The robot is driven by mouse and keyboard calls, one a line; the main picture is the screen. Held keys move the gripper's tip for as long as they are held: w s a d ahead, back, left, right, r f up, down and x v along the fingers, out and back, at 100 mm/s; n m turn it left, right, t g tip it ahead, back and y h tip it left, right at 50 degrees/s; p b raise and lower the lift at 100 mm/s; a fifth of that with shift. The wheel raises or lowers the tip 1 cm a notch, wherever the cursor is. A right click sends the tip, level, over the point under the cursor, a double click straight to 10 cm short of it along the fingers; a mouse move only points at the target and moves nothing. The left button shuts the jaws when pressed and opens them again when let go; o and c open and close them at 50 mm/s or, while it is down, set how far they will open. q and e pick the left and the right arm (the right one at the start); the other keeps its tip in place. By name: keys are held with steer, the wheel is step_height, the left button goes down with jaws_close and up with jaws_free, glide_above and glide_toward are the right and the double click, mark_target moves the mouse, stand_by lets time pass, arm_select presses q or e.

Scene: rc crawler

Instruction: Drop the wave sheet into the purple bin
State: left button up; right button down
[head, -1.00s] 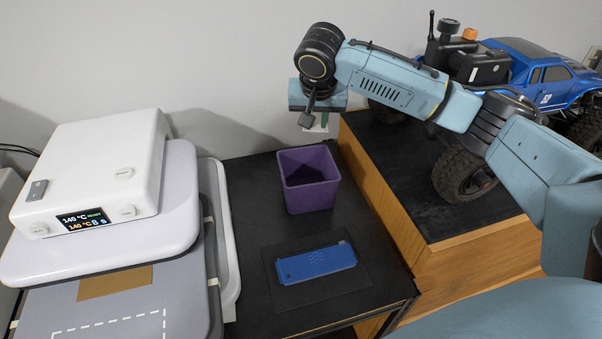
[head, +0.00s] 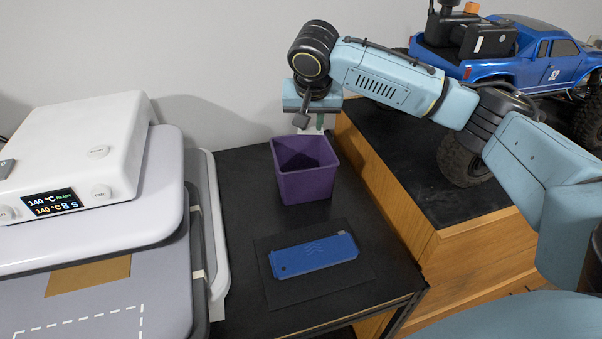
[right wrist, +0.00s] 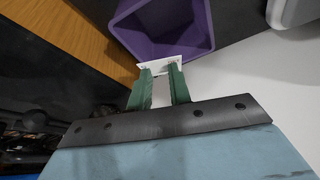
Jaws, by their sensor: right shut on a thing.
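The purple bin (head: 306,185) stands upright on the black table, and its open top faces the right wrist camera (right wrist: 165,30). My right gripper (head: 319,122) is at the bin's far rim, pointing down. Its green fingers, clear in the right wrist view (right wrist: 161,73), are shut on a small white sheet (right wrist: 178,63), which I take to be the wave sheet. The sheet's edge overlaps the bin's rim in the picture; I cannot tell whether they touch. Any wave pattern is too small to see. My left gripper is not in view.
A blue piece with chevrons (head: 314,258) lies on a dark mat (head: 350,278) in front of the bin. A white heat press (head: 90,200) stands at left. A wooden cabinet (head: 470,255) at right carries a blue crawler truck (head: 515,50).

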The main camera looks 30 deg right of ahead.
steer(key=c, duration=1.2)
jaws_free()
steer(key=shift+r, duration=0.1)
steer(key=v, duration=1.3)
steer(key=shift+p, duration=0.4)
steer(key=shift+r, duration=0.1)
